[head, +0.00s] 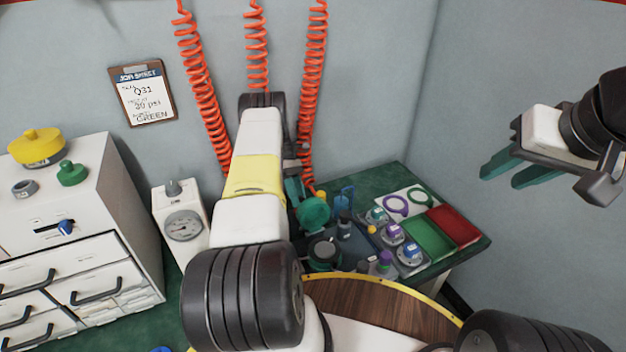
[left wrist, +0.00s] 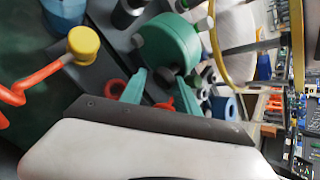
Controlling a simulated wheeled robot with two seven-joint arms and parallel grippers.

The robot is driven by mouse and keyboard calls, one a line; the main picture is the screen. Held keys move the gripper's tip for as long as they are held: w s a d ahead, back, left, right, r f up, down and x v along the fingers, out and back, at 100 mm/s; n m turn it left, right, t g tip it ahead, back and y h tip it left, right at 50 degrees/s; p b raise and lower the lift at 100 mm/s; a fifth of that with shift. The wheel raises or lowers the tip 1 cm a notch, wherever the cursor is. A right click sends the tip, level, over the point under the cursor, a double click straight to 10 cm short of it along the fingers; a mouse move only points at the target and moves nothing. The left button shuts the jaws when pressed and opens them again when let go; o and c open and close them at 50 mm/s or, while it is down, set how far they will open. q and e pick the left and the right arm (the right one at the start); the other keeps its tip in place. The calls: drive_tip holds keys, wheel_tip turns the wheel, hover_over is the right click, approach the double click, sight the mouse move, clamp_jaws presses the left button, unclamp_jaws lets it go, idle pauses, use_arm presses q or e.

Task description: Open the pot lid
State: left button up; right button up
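A dark round pot (head: 323,254) stands on the green bench in the head view, partly hidden by my left arm. A green round lid-like piece (head: 313,211) shows tilted just behind and above it; I cannot tell how the two are joined. The green piece also shows in the left wrist view (left wrist: 172,44), just beyond my fingertips. My left gripper (left wrist: 160,78) has its green fingers apart, with no clear hold on anything. In the head view it (head: 294,186) is partly hidden behind its own arm. My right gripper (head: 499,178) is open and empty, raised at the right.
Valves (head: 392,233) in several colours stand right of the pot, near a green tray (head: 430,240), a red tray (head: 455,226) and a white sheet with rings (head: 424,198). A gauge (head: 183,226) and drawer cabinet (head: 115,165) stand left. Orange coiled hoses (head: 312,95) hang behind.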

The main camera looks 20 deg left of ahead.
use_arm(q)
drive_tip(key=o, duration=0.3)
drive_tip(key=shift+w+d+f, duration=0.1)
drive_tip(key=shift+d, duration=0.4)
drive_tip(key=shift+a+r, duration=0.1)
drive_tip(key=shift+r, duration=0.1)
drive_tip(key=shift+r, duration=0.3)
drive_tip(key=s+d+r, duration=0.2)
drive_tip(key=s+d, duration=0.1)
drive_tip(key=s, duration=0.4)
drive_tip(key=s+d+r, duration=0.2)
drive_tip(key=s+d, duration=0.2)
drive_tip(key=s, duration=0.3)
drive_tip(key=shift+s, duration=0.25)
